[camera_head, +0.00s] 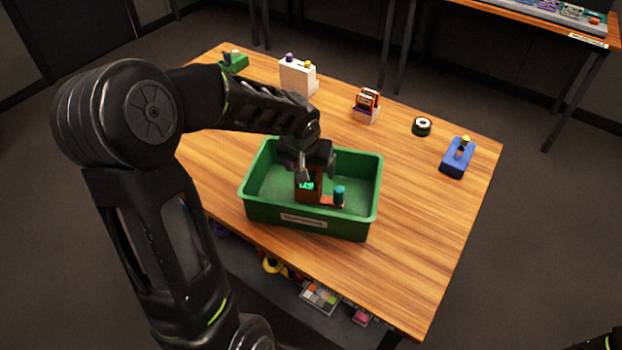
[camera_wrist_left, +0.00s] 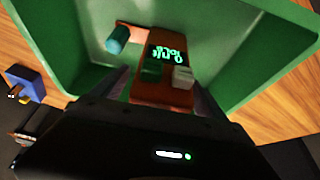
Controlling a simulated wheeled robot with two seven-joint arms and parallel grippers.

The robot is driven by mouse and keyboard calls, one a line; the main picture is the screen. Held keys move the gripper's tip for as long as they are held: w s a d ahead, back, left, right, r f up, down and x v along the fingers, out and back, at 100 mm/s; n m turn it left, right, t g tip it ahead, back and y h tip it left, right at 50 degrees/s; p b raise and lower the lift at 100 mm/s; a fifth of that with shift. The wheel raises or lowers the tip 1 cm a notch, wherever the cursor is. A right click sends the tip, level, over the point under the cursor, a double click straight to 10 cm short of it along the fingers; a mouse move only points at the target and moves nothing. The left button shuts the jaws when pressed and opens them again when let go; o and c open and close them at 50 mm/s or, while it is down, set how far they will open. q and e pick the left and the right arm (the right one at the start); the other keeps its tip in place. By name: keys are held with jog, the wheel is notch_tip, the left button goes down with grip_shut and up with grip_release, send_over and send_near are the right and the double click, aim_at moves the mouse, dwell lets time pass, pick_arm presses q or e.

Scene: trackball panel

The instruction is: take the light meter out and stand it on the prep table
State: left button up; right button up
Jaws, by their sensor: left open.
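The light meter, an orange-brown upright block (camera_head: 308,193) with a lit green display, stands inside a green bin (camera_head: 308,222). In the left wrist view the meter (camera_wrist_left: 168,70) shows its display, a dark green button and a pale button. A teal cylinder (camera_head: 339,194) on an orange plate sits beside its foot, seemingly joined to it. My left gripper (camera_head: 316,166) reaches down into the bin at the meter's top. Its open fingers lie on either side of the meter in the left wrist view (camera_wrist_left: 162,92). Contact is hidden. My right gripper does not show.
On the wooden table (camera_head: 420,240), a white block (camera_head: 297,77), a red device (camera_head: 367,101), a black round item (camera_head: 421,126) and a blue block (camera_head: 456,160) stand behind and right of the bin. The table right of the bin is clear. Another table (camera_head: 540,22) is at the back right.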

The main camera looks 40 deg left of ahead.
pick_arm(q)
jog(key=shift+c, duration=0.2)
dwell(0.3)
jog(key=c, duration=1.6)
jog(key=shift+r, duration=0.1)
notch_tip(320, 180, up, 10)
jog(key=shift+f, duration=0.1)
